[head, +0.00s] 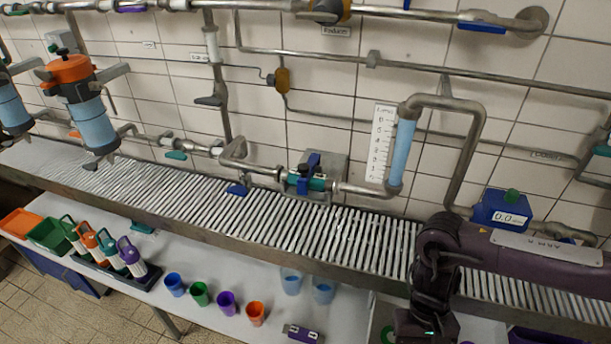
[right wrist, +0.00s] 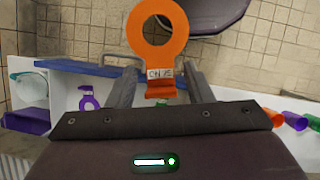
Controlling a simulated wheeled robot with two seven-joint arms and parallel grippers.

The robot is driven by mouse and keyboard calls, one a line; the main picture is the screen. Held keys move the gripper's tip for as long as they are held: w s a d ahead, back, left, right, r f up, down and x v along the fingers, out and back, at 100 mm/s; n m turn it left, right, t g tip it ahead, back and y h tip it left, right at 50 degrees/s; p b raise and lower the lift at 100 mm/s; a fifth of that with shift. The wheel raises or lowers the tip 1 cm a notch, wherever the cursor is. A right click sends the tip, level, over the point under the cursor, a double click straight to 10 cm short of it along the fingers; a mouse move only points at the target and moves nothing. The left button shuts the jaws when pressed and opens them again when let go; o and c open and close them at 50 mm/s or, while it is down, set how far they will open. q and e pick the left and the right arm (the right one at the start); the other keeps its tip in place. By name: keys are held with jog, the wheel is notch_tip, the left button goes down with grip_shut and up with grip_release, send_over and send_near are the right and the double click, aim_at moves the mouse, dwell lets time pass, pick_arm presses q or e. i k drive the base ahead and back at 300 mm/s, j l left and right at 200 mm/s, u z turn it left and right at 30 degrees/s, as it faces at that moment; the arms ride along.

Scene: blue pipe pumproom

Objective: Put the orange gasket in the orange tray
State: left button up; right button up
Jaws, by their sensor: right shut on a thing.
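The orange gasket (right wrist: 158,58) is a flat ring with a labelled tab. In the right wrist view, the fingers of my right gripper (right wrist: 160,88) are shut on its tab, and the ring sticks out beyond them. In the head view my right arm comes in from the right, with the wrist (head: 428,322) at the bottom edge; the fingers and the gasket are out of frame there. The orange tray (head: 20,222) is at the far left end of the white bench, far from my right gripper. My left gripper is not in view.
A green tray (head: 48,234) stands beside the orange one. Right of it are a rack of several bottles (head: 108,252), several coloured cups (head: 227,302) and a purple-labelled item (head: 302,333). A slatted rack (head: 260,222) and pipes run behind. The right wrist view shows a purple ring-shaped part (right wrist: 89,100).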

aim_at(25, 227)
jog(key=i+j, duration=0.1)
jog(key=j, duration=0.6)
jog(key=i+j, duration=0.1)
jog(key=j, duration=1.25)
jog(key=i+j, duration=0.15)
jog(key=j, duration=0.55)
jog(key=i+j, duration=0.1)
jog(key=j, duration=0.6)
jog(key=i+j, duration=0.1)
jog(key=j, duration=1.25)
jog(key=i+j, duration=0.15)
jog(key=j, duration=0.55)
jog(key=i+j, duration=0.1)
jog(key=j, duration=0.25)
jog(key=i+j, duration=0.15)
jog(key=j, duration=0.25)
jog(key=i+j, duration=0.1)
jog(key=j, duration=0.25)
jog(key=i+j, duration=0.1)
jog(key=j, duration=0.3)
jog(key=i+j, duration=0.1)
jog(key=j, duration=0.25)
jog(key=i+j+u, duration=0.1)
jog(key=j, duration=0.3)
